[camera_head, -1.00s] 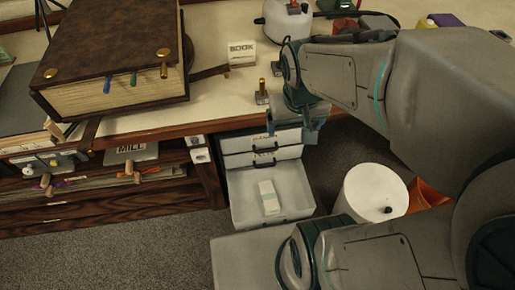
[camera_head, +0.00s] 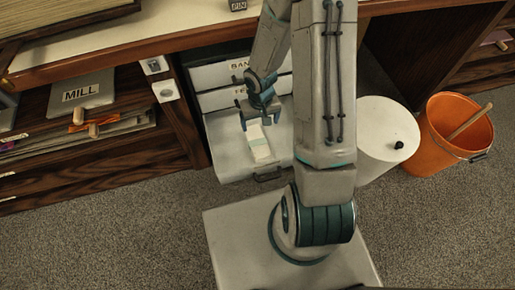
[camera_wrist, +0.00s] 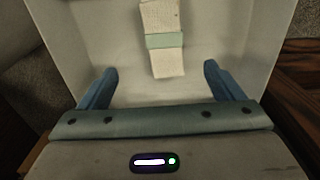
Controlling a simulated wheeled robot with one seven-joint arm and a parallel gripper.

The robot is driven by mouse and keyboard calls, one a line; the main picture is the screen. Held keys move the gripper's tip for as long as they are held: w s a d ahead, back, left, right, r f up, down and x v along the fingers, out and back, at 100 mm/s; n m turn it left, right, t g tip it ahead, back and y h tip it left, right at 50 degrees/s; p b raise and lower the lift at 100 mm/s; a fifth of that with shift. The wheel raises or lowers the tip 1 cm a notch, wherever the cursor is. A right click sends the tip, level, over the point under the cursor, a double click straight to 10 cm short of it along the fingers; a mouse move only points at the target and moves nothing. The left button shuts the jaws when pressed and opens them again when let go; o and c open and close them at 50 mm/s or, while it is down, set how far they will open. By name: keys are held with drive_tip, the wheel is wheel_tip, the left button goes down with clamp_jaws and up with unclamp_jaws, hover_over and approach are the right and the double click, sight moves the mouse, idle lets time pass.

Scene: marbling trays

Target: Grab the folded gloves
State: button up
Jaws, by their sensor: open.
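The folded gloves look like a narrow white bundle (camera_head: 259,146) with a pale green band around the middle. They lie on the floor of the open bottom drawer (camera_head: 226,151). In the wrist view the bundle (camera_wrist: 164,62) runs lengthwise, ahead of and between my fingers. My gripper (camera_head: 255,121) is open and empty, over the drawer at the back end of the bundle. In the wrist view my gripper (camera_wrist: 160,88) shows its two blue fingers wide apart, with bare drawer floor between them. How high it is above the gloves is hard to tell.
Two shut drawers with labels (camera_head: 215,75) are above the open one. The drawer walls (camera_wrist: 262,50) stand close around my fingers. A white bin (camera_head: 375,130) and an orange bucket (camera_head: 440,145) stand to the right. A shelf with a MILL board (camera_head: 82,95) is at left.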

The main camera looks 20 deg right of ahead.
drive_tip(key=b, duration=0.4)
hover_over(258, 142)
drive_tip(key=f, duration=0.9)
drive_tip(key=shift+s+d+f, duration=0.1)
drive_tip(key=shift+s+d, duration=0.1)
drive_tip(key=shift+s, duration=0.1)
drive_tip(key=shift+w+a+f+b, duration=0.15)
drive_tip(key=shift+f+b, duration=0.55)
drive_tip(key=shift+f, duration=0.65)
drive_tip(key=shift+w+a+f+b, duration=0.15)
drive_tip(key=shift+f+b, duration=0.5)
drive_tip(key=shift+f, duration=0.7)
drive_tip(key=shift+r, duration=0.1)
drive_tip(key=c, duration=1.1)
